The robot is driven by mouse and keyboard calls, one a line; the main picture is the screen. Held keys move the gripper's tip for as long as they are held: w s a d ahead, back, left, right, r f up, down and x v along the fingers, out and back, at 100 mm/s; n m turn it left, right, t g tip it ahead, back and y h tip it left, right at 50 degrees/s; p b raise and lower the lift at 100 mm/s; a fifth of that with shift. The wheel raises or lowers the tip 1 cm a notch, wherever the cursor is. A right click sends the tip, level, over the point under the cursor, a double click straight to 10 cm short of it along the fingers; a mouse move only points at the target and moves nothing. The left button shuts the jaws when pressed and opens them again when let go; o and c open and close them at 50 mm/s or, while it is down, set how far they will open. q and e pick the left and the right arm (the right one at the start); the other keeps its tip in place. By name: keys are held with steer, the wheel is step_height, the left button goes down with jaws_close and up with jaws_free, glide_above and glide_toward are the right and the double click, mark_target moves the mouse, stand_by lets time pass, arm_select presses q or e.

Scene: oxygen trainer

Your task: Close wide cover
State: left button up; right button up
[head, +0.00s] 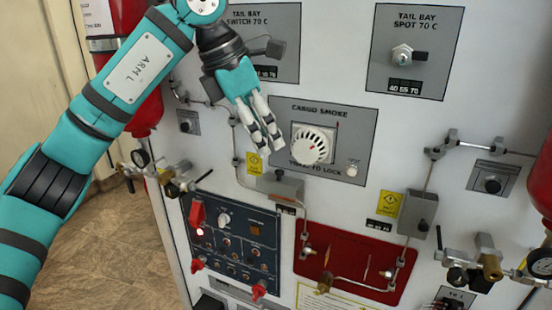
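A blue control panel (232,244) is at the lower left of the white wall. A wide red cover (197,213) stands raised at its upper left, above a lit red spot. Smaller red parts sit along the panel's lower edge, one at the left (198,264) and one at the bottom (259,291). My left gripper (268,146) is in front of the CARGO SMOKE plate, above and to the right of the raised cover and apart from it. Its pale fingers point down and lie close together; their gap is unclear. I see nothing held. My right gripper is out of view.
A white round detector (311,145) is just right of my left fingers. Pipes, a grey block (280,187) and a valve with a gauge (142,159) stick out around the panel. A red recessed plate (352,262) lies to its right.

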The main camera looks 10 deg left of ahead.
mark_target(279, 171)
arm_select(q)
steer(key=x, duration=0.3)
steer(key=shift+s+f+p, duration=0.1)
steer(key=shift+p, duration=0.3)
steer(key=shift+x, duration=1.05)
steer(key=shift+d+f+p, duration=0.2)
steer(key=shift+f+p, duration=0.1)
steer(key=shift+f, duration=0.25)
steer(key=c, duration=0.4)
jaws_close()
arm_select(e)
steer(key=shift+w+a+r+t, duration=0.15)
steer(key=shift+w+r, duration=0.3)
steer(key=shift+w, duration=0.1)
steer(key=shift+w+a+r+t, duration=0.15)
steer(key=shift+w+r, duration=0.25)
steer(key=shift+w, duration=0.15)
